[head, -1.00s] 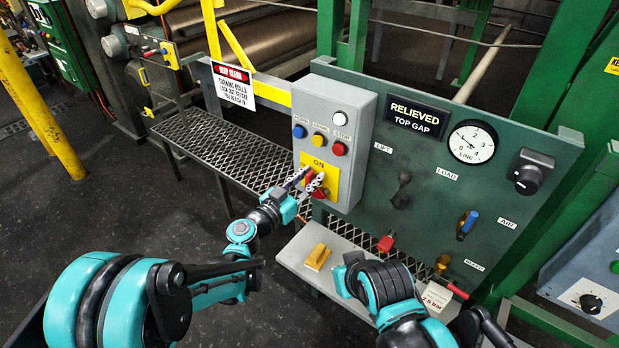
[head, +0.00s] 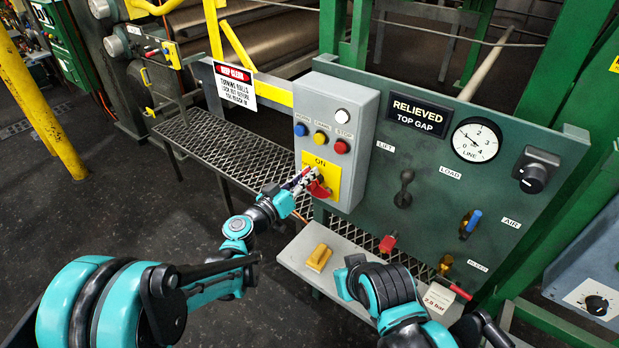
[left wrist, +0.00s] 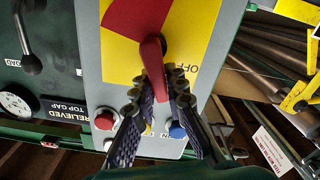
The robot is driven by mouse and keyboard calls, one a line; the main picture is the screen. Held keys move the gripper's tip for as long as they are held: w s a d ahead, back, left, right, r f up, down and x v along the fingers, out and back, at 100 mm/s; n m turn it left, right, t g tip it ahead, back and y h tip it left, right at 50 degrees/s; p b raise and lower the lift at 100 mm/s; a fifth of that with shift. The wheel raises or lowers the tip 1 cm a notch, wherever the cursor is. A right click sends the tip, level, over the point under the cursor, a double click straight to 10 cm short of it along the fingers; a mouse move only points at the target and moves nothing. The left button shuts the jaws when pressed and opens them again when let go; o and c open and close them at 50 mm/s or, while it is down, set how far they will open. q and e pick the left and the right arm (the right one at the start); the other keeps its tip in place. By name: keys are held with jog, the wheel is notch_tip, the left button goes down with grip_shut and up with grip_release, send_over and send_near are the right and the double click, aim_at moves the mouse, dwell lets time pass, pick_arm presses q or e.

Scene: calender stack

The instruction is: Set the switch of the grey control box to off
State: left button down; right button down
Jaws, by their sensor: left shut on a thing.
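The grey control box (head: 352,128) stands upright in the middle of the head view. Its yellow plate (head: 333,178) reads ON at the top; in the left wrist view, OFF shows on the yellow plate (left wrist: 188,40). My right gripper is not in view; only my right arm shows.
Blue, yellow and red buttons and a white one (head: 342,116) sit above the plate. The green panel (head: 430,185) at right carries a gauge, levers and knobs. A grey shelf (head: 340,279) with a yellow block (head: 319,257) lies below, and a mesh platform (head: 208,142) behind left.

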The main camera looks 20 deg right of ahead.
pick_arm(q)
jog(key=shift+w+a+f+n+b, duration=0.25)
jog(key=shift+f+n+b, duration=0.35)
jog(key=shift+n, duration=1.65)
jog(key=shift+w+a+f+n+b, duration=0.25)
jog(key=shift+f+n+b, duration=0.3)
jog(key=shift+n, duration=1.75)
jog(key=shift+w+a+f+n+b, duration=0.15)
jog(key=shift+w+f+n+b, duration=0.4)
jog(key=shift+n, duration=1.7)
jog(key=shift+s+r, duration=0.1)
jog(key=shift+s, duration=0.15)
jog(key=c, duration=1.5)
grip_release()
jog(key=shift+c, duration=0.2)
